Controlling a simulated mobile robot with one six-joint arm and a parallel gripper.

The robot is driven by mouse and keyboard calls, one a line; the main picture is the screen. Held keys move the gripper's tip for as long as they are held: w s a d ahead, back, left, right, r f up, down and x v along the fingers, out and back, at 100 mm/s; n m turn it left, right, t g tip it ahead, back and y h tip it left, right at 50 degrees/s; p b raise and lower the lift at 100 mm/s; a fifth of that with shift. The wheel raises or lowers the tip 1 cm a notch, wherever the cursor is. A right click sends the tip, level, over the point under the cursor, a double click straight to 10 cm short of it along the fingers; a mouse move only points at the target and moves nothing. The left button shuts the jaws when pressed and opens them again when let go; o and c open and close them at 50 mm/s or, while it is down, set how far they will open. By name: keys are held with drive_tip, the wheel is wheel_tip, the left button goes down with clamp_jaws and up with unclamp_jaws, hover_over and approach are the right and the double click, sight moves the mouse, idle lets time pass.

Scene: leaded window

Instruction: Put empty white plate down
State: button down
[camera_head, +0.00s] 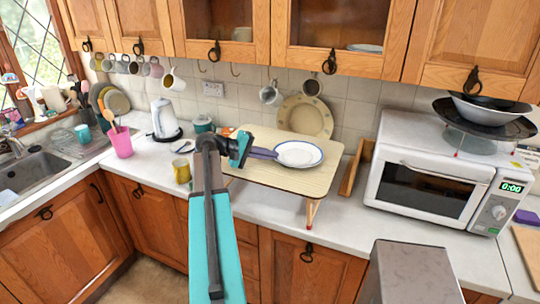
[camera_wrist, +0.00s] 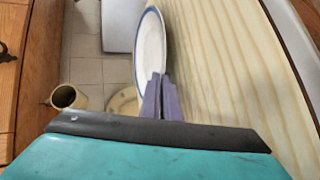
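The empty white plate (camera_head: 299,153) with a blue rim is at the raised light-wood tray table (camera_head: 322,181) on the counter. It lies about level, over the tabletop. I cannot tell whether its underside touches the wood. My gripper (camera_head: 276,154) comes in from the left, with its purple fingers at the plate's left rim. In the wrist view the fingers (camera_wrist: 160,97) are close together with the rim of the plate (camera_wrist: 151,45) between them. The tray's wood surface (camera_wrist: 235,80) fills the right side there.
A microwave (camera_head: 430,170) with dark and white bowls on top stands to the right. A decorated plate (camera_head: 305,117) leans on the wall behind. Mugs hang under the cabinets.

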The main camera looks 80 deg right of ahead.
drive_tip(key=c, duration=2.3)
unclamp_jaws()
drive_tip(key=b+v, duration=0.4)
drive_tip(key=v, duration=0.8)
